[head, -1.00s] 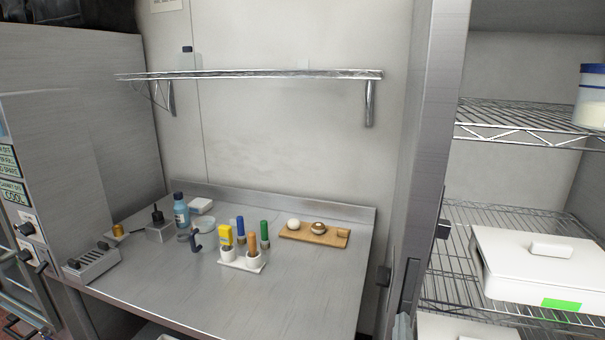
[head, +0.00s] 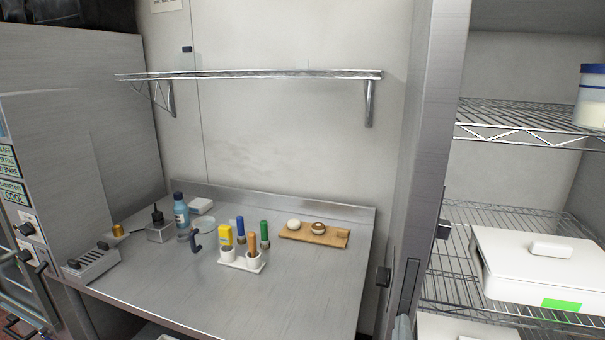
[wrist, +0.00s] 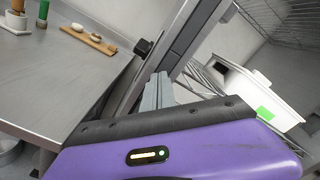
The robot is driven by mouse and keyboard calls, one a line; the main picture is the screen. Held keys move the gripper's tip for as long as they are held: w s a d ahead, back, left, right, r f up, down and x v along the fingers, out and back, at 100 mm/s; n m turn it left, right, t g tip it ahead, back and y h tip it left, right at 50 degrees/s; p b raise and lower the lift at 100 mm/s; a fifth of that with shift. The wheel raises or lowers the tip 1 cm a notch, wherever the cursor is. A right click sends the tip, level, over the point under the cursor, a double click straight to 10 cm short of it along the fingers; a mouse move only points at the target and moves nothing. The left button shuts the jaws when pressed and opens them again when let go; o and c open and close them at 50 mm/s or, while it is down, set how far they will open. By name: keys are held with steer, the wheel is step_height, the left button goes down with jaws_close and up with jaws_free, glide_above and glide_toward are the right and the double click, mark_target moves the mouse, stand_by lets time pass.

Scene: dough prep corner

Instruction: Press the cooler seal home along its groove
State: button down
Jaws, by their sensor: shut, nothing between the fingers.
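A tall metal upright (head: 428,150) stands between the worktop and the wire shelves. A narrow dark strip (head: 410,285) runs along its lower part, and it also shows in the wrist view (wrist: 198,32). I cannot tell whether this strip is the cooler seal; no groove is clear. A dark block (head: 384,276) sits left of the strip. In the wrist view my gripper (wrist: 160,78) is shut and empty, its grey fingers pointing toward the upright below the dark block. Whether the fingertips touch anything is unclear. Only a grey tip shows at the head view's bottom edge.
The steel worktop (head: 300,290) holds a wooden board (head: 325,236), a white holder (head: 243,264) and a blue bottle (head: 181,212); its front right is clear. Wire shelves (head: 470,235) at right hold a white lidded box (head: 510,270). A wall shelf (head: 250,74) hangs above.

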steer(key=shift+v, duration=1.2)
glide_toward(412, 273)
steer(key=shift+x, duration=2)
steer(key=shift+w+d, duration=0.1)
steer(key=shift+w, duration=0.05)
steer(key=shift+x, duration=1.3)
steer(key=shift+v, duration=1.45)
